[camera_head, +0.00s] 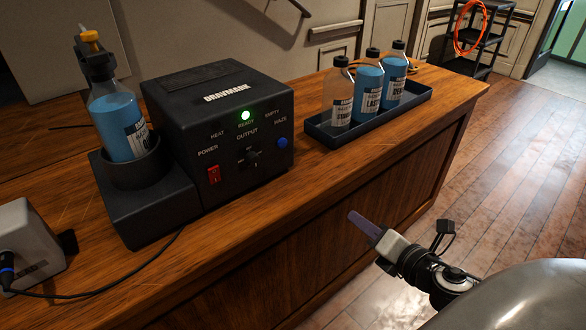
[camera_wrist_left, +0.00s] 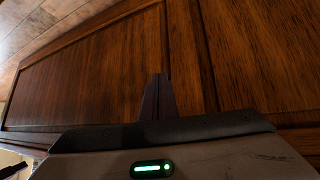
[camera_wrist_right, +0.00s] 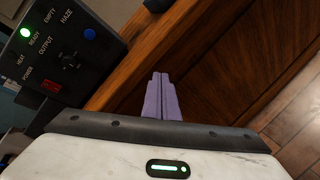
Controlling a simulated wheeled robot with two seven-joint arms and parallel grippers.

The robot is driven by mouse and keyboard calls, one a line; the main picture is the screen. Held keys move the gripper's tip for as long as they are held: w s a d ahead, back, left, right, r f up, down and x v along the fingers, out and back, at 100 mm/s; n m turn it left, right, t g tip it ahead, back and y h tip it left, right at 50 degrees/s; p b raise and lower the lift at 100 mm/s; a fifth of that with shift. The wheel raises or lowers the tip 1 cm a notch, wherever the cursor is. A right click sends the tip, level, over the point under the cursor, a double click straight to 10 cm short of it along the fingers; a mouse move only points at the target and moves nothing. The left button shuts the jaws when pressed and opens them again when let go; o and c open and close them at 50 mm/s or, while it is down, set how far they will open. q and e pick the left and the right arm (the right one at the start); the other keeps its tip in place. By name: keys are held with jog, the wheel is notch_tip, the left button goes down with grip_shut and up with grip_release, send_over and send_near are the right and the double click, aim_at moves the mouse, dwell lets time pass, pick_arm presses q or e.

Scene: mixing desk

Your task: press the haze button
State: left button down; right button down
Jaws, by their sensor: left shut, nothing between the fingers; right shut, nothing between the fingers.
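The haze button (camera_head: 282,143) is a small round blue knob at the right of the black machine's front panel, under the HAZE label. It also shows in the right wrist view (camera_wrist_right: 89,34). The black machine (camera_head: 220,125) stands on the wooden desk, with its green READY light (camera_head: 245,115) lit. My right gripper (camera_head: 354,216) is shut and empty, in front of the desk, below and to the right of the button and apart from it. Its purple fingers (camera_wrist_right: 161,80) are together. My left gripper (camera_wrist_left: 157,80) is shut and empty, facing the desk's wooden panel; it is not in the head view.
A bottle of blue liquid (camera_head: 119,125) sits in the machine's holder at the left. A black tray (camera_head: 415,108) with several bottles stands right of the machine. A grey box (camera_head: 28,240) with a cable lies at the front left. The desk edge lies between my right gripper and the machine.

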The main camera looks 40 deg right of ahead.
jog(key=w+a+r+n+t+y+b, duration=0.1)
jog(key=w+a+r+n+t+y, duration=0.1)
jog(key=r+n, duration=0.3)
jog(key=w+a+r+n+t+y+b, duration=0.1)
jog(key=w+a+r+n, duration=0.1)
jog(key=r+n, duration=0.3)
jog(key=n, duration=0.2)
jog(key=shift+a+r+n+t+y, duration=0.15)
jog(key=shift+r+n+t+y, duration=0.1)
jog(key=shift+n+t+y, duration=0.15)
jog(key=shift+w, duration=0.15)
jog(key=b, duration=0.2)
send_near(283, 144)
jog(key=w, duration=0.5)
jog(key=shift+w+a+r, duration=0.1)
jog(key=shift+w+a, duration=0.1)
jog(key=shift+w, duration=0.5)
jog(key=shift+p, duration=0.3)
